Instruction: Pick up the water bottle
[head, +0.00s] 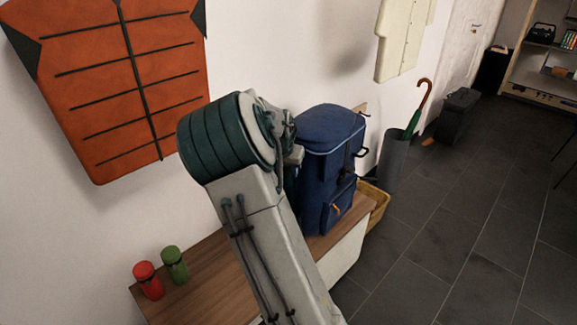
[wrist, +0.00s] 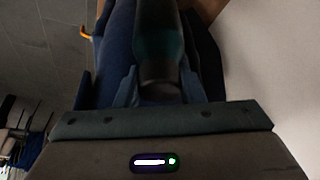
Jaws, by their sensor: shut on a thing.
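My gripper (wrist: 160,84) shows in the wrist view with its two fingers on either side of a dark, teal-tinted water bottle (wrist: 158,42). It is shut on the bottle. The bottle is dim, and its far end runs out of the top of the view. The blue backpack (head: 329,165) stands upright on the wooden bench (head: 213,285) in the head view, right beside my arm. The backpack also lies behind the bottle in the wrist view (wrist: 115,45). My arm hides the gripper and most of the bottle in the head view, so I cannot tell whether the bottle touches the backpack.
A yellow basket (head: 377,203) is beyond the backpack. An umbrella stand (head: 393,160) is farther back by the white wall. The dark tiled floor (head: 460,215) at right is clear.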

